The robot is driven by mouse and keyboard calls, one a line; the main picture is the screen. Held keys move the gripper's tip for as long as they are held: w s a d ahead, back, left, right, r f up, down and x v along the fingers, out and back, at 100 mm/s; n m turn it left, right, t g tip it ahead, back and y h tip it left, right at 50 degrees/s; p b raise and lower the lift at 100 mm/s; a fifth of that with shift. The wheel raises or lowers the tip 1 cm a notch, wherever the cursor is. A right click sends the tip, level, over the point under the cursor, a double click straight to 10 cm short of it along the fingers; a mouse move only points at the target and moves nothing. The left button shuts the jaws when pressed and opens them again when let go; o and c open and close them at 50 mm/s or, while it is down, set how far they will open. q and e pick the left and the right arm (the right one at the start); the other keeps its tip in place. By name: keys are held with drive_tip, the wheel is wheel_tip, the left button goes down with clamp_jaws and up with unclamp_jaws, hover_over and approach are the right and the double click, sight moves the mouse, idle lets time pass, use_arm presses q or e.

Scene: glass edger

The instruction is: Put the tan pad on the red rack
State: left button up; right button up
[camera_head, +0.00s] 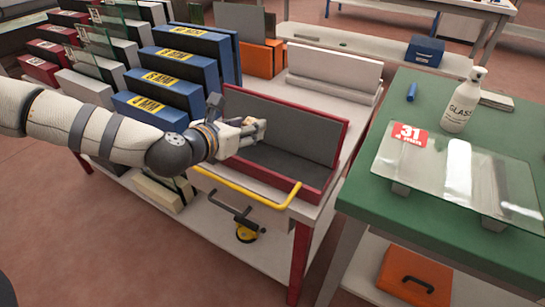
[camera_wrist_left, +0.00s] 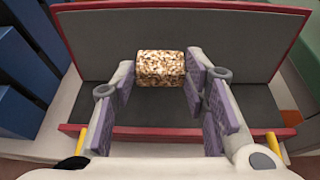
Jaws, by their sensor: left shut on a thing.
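The tan pad (camera_wrist_left: 160,66) is a small speckled tan and brown block. In the left wrist view it sits between the fingertips of my left gripper (camera_wrist_left: 159,80), which is shut on it. In the head view my left gripper (camera_head: 254,130) reaches over the red rack (camera_head: 341,150), and the pad is mostly hidden by the fingers. The rack has red edges, a dark grey floor and a dark grey back; it also shows in the left wrist view (camera_wrist_left: 225,118). I cannot tell whether the pad touches the rack. My right gripper is not in view.
Blue slotted blocks (camera_head: 180,73) stand left of the rack. A yellow handle (camera_head: 245,190) runs along its front. A white slotted block (camera_head: 335,68) lies behind.

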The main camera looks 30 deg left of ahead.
sight(240, 153)
use_arm(q)
drive_tip(key=w+a+r, duration=0.2)
drive_tip(key=a, duration=0.1)
drive_tip(key=f+b, duration=0.1)
drive_tip(key=f, duration=0.2)
drive_tip(key=f+b, duration=0.1)
drive_tip(key=f, duration=0.2)
drive_tip(key=f+b, duration=0.1)
drive_tip(key=f, duration=0.2)
drive_tip(key=shift+a+f, duration=0.3)
drive_tip(key=shift+f, duration=0.2)
drive_tip(key=shift+c, duration=0.2)
drive_tip(key=o, duration=0.8)
drive_tip(key=shift+c, duration=0.2)
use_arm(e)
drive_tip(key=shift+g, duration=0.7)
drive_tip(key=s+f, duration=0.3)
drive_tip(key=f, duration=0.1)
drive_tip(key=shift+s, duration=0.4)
